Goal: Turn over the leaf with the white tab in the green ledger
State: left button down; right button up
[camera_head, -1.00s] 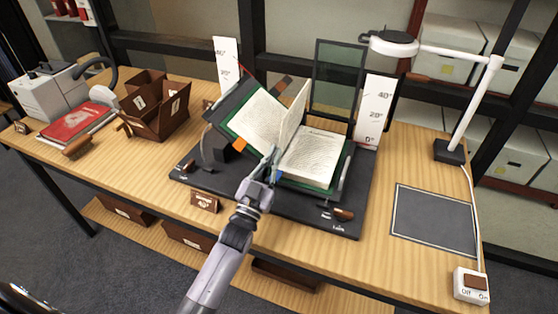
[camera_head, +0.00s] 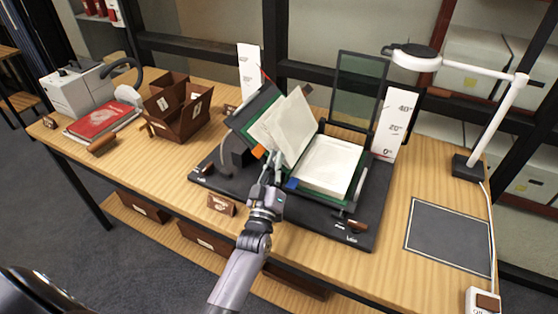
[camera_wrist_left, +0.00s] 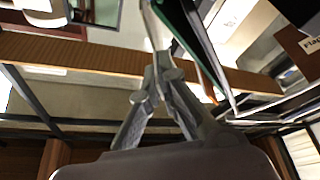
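The green ledger (camera_head: 358,181) lies open on a dark cradle (camera_head: 212,180). Its left side is propped up at a slant, and its right page block (camera_head: 328,166) lies nearly flat. A raised leaf (camera_head: 294,127) stands between them, leaning left over the left pages. My left gripper (camera_head: 272,160) is at the leaf's lower front edge. In the left wrist view the fingertips (camera_wrist_left: 161,65) are closed together, with a thin pale strip running up from them, seemingly the leaf's edge or tab. The white tab is not clearly seen. My right gripper is out of view.
White angle scales (camera_head: 249,72) (camera_head: 394,124) and a dark glass panel (camera_head: 358,88) stand behind the cradle. A lamp (camera_head: 463,165) and grey mat (camera_head: 448,237) are at right. Brown trays (camera_head: 178,112) and a red book (camera_head: 100,122) are at left.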

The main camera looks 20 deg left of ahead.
pick_arm(q)
jog(key=c, duration=2.3)
grip_release()
jog(key=shift+f, duration=0.15)
jog(key=o, duration=0.5)
jog(key=shift+c, duration=0.2)
jog(key=r+v, duration=0.2)
jog(key=v, duration=0.6)
jog(key=s+r+v, duration=0.1)
jog(key=v, duration=0.7)
jog(key=shift+s+d+r, duration=0.15)
jog(key=shift+s+r, duration=0.15)
jog(key=shift+r, duration=0.05)
